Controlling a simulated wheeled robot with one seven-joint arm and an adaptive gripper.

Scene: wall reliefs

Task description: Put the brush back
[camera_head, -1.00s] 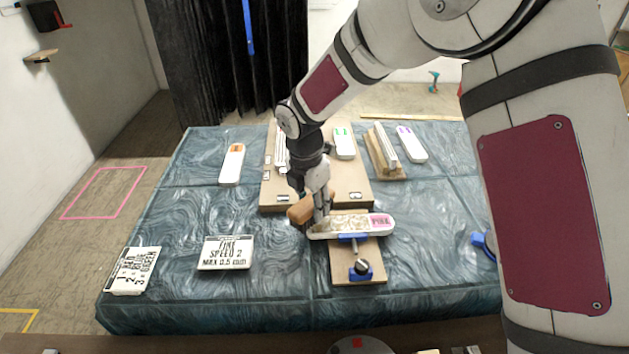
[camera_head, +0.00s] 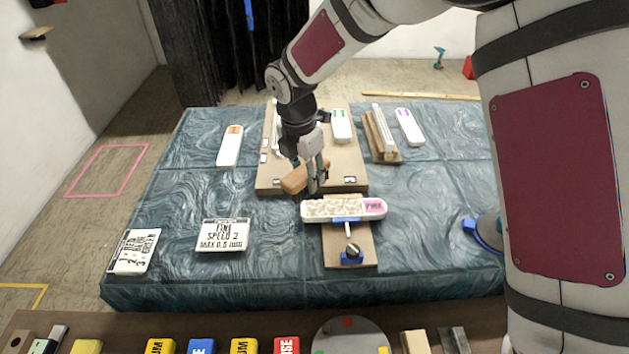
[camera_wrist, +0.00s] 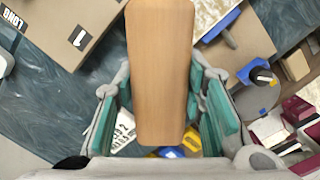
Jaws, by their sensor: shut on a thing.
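The brush (camera_head: 298,178), with a plain tan wooden body, is held in my gripper (camera_head: 314,184). In the wrist view the brush (camera_wrist: 160,70) fills the middle, between the teal finger pads of my gripper (camera_wrist: 163,105). Its bristles are hidden. In the head view the brush is over the front edge of the tan board (camera_head: 267,182), behind the white relief strip (camera_head: 318,207) with a pink label. I cannot tell how high it is above the board. The strip lies on a small wooden fixture (camera_head: 340,257) with a blue clamp.
White strips with orange (camera_head: 230,147), green (camera_head: 341,125) and purple (camera_head: 408,127) labels lie farther back. A wooden rack (camera_head: 381,135) stands at the back right. A sign reading FINE SPEED 2 (camera_head: 223,235) and another sign (camera_head: 135,251) lie at left. The blue cloth between is clear.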

